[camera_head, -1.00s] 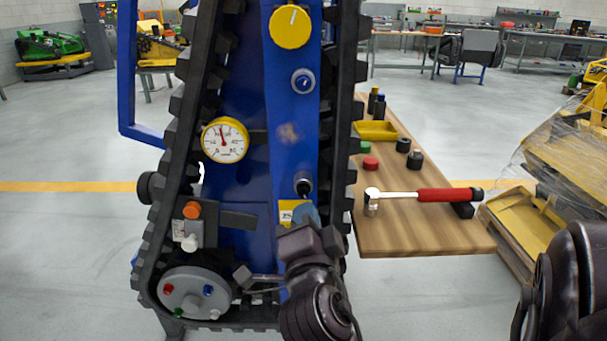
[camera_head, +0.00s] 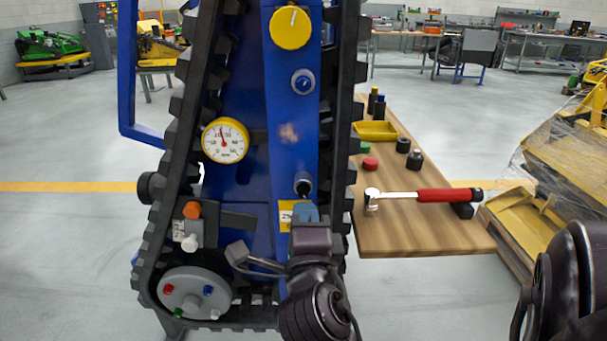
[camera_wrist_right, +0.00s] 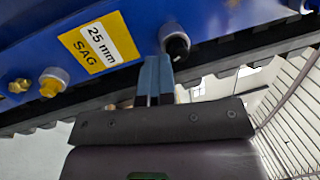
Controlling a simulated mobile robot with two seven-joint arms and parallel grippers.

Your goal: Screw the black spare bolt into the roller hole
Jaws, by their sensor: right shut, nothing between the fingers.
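A black bolt-like piece (camera_head: 304,188) sits in a grey collar on the blue carrier frame; it also shows in the right wrist view (camera_wrist_right: 177,47). I cannot tell how deep it sits. My right gripper (camera_head: 305,212) is just below it, shut and empty. In the right wrist view its blue fingers (camera_wrist_right: 154,78) are together, their tips just left of the black piece; contact cannot be told. The grey roller (camera_head: 190,301) is low at the left, carrying red, blue, green and white bolts. Its hole is not clear. My left gripper is not in view.
A yellow "25 mm SAG" label (camera_wrist_right: 98,42) is beside the collar. Black track (camera_head: 350,120) runs along the carrier's sides. The wooden table (camera_head: 420,237) at the right bears a red-handled hammer (camera_head: 445,195), a yellow tray (camera_head: 376,131) and several coloured caps.

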